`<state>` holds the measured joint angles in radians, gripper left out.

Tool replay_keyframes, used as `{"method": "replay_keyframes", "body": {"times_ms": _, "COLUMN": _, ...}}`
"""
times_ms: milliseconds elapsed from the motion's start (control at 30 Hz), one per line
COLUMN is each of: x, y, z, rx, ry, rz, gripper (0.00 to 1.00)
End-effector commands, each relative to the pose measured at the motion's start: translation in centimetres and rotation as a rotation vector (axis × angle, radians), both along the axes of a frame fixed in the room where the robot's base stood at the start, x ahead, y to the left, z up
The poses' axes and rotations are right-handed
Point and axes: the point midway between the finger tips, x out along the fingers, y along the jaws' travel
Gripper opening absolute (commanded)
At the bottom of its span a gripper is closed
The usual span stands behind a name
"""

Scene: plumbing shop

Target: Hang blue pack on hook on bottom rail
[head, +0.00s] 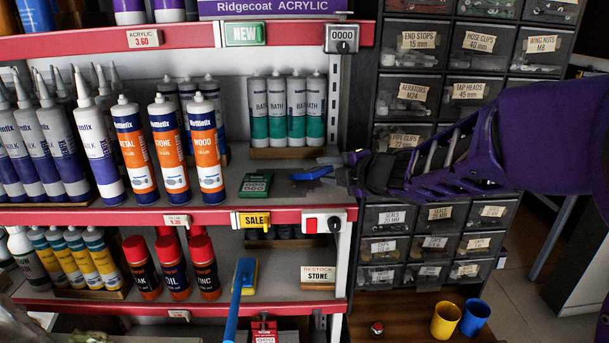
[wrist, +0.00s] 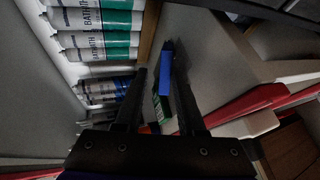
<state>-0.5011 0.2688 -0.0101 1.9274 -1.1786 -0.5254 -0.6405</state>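A small blue pack (head: 312,173) lies on the middle shelf in the head view, right of a green and black counter box (head: 255,185). In the wrist view the blue pack (wrist: 168,62) shows at the right finger, beyond the fingertips and partly covered. My gripper (head: 349,172) reaches in from the right, just right of the pack in the head view. Its fingers (wrist: 150,88) stand apart in the wrist view. I cannot tell whether a finger touches the pack. The bottom red rail (head: 190,307) runs along the lowest shelf; a red tag (head: 265,328) is at it. No hook is clear there.
Orange cartridges (head: 163,150) and grey-green tubes (head: 292,110) stand on the middle shelf. A blue-handled yellow brush (head: 246,275) stands out before the lower shelf. Drawer cabinets (head: 410,90) are behind my arm. Yellow (head: 445,320) and blue (head: 475,317) cups stand lower right.

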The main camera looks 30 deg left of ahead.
Motion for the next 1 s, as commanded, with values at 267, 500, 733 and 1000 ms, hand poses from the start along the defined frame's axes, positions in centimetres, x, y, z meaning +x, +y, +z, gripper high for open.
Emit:
{"method": "replay_keyframes", "body": {"times_ms": 267, "x": -1.6, "y": -2.6, "z": 1.3, "rx": -0.001, "ry": -0.001, "rz": -0.001, "gripper": 0.39}}
{"method": "replay_keyframes", "body": {"times_ms": 500, "x": -1.9, "y": -3.0, "z": 1.3, "rx": 0.000, "ry": 0.000, "rz": 0.001, "gripper": 0.39}}
{"method": "replay_keyframes", "body": {"times_ms": 733, "x": -2.0, "y": -3.1, "z": 2.0, "rx": 0.000, "ry": -0.001, "rz": 0.000, "gripper": 0.39}}
{"method": "replay_keyframes", "body": {"times_ms": 1000, "x": -2.9, "y": -4.7, "z": 6.7, "rx": 0.001, "ry": -0.008, "rz": -0.001, "gripper": 0.39}}
